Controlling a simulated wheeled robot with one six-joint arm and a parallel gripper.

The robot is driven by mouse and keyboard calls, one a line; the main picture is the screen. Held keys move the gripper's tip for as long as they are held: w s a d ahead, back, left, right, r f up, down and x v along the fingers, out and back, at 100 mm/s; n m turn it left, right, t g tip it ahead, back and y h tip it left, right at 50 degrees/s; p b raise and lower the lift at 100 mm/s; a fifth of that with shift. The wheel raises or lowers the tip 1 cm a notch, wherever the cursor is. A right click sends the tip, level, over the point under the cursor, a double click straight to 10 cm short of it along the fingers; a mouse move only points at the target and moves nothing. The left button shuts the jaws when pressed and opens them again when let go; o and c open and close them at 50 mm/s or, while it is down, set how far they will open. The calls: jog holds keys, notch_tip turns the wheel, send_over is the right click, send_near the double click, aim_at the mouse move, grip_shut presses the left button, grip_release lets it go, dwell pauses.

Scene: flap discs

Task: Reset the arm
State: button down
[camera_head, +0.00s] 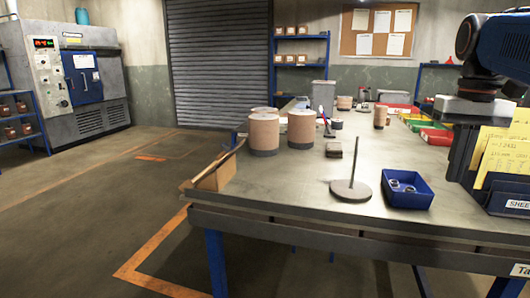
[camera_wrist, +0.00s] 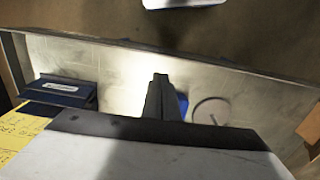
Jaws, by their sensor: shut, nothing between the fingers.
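My arm (camera_head: 492,50) reaches in from the upper right in the head view, over the right side of the workbench (camera_head: 290,190). My gripper (camera_wrist: 163,85) shows in the wrist view as dark fingers closed together, with nothing between them. It is above the bench top, and its fingers partly cover a blue bin (camera_wrist: 183,103). In the head view the blue bin (camera_head: 407,189) holds a few small metal rings. A round plate with an upright spindle (camera_head: 350,189) stands to its left, and it also shows in the wrist view (camera_wrist: 210,111).
A blue holder (camera_head: 507,201) with yellow sheets (camera_head: 506,150) stands close at the right. Several tan cylinders (camera_head: 264,132) stand at the bench's left. A cardboard piece (camera_head: 214,174) is at the left edge. Coloured trays (camera_head: 436,138) lie farther back. The front middle is bare.

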jog(key=s+a+f+n+t, duration=0.1)
jog(key=s+a+f, duration=0.2)
jog(key=f, duration=0.5)
jog(key=s+a+f+n+t, duration=0.1)
jog(key=s+a+f, duration=0.3)
jog(key=f, duration=0.5)
jog(key=s+a+f+t, duration=0.2)
jog(key=s+a+f, duration=0.2)
jog(key=f, duration=0.5)
jog(key=shift+s+n+t, duration=0.4)
jog(key=shift+s, duration=0.25)
